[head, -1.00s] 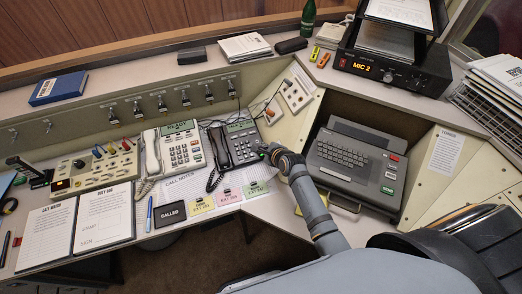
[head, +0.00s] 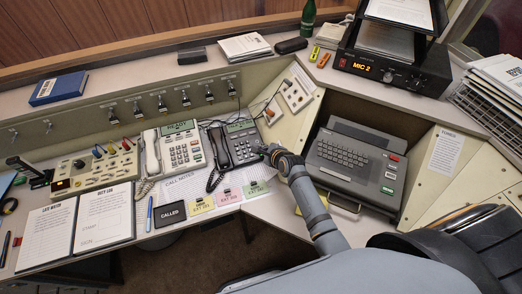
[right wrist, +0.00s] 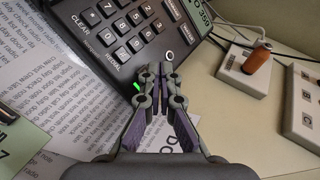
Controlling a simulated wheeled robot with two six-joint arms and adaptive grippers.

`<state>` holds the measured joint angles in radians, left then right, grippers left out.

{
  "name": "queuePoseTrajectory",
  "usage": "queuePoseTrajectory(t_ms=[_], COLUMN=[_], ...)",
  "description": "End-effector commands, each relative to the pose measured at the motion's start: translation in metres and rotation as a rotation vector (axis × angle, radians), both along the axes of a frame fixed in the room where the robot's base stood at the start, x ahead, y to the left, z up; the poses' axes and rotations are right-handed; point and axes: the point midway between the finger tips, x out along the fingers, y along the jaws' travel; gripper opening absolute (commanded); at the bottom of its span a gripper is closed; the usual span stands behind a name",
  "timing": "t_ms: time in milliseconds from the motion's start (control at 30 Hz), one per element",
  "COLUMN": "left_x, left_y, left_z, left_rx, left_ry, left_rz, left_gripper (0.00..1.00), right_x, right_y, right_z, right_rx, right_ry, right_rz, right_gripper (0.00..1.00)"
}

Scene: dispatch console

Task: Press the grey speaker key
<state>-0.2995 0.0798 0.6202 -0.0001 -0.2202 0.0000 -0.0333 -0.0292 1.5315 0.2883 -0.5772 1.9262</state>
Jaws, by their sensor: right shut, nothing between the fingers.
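The dark desk phone (head: 236,144) has a lit display and a corded handset on its left. Its keypad (right wrist: 121,25) fills the upper part of the right wrist view. My right gripper (right wrist: 154,72) is shut and empty, with its fingertips at the phone's lower right corner. A small green light (right wrist: 136,86) shows just left of the tips, and a white ring mark (right wrist: 169,55) just right of them. I cannot pick out the grey speaker key; the tips cover part of the phone there. Contact cannot be told. In the head view my right gripper (head: 265,150) is small beside the phone. My left gripper is not in view.
A pale desk phone (head: 182,150) stands to the left. A grey keyboard terminal (head: 346,158) sits to the right of my arm. A switch box with an orange-brown knob (right wrist: 257,64) is close to the right of my gripper. Printed sheets (right wrist: 45,110) lie in front of the phone.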

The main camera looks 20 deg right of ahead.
Motion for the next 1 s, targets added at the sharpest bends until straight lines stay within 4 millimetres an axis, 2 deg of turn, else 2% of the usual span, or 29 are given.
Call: queuePoseTrajectory(t_ms=[633,1000], left_x=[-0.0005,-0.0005], left_y=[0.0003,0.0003], left_z=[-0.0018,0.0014], left_rx=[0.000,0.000], left_ry=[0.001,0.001], left_rz=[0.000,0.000], left_gripper=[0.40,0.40], right_x=[0.0011,0.0006], right_y=[-0.0001,0.0000], right_z=[-0.0076,-0.0051], right_rx=[0.000,0.000], right_ry=[0.000,0.001], right_rz=[0.000,0.000], right_gripper=[0.00,0.00])
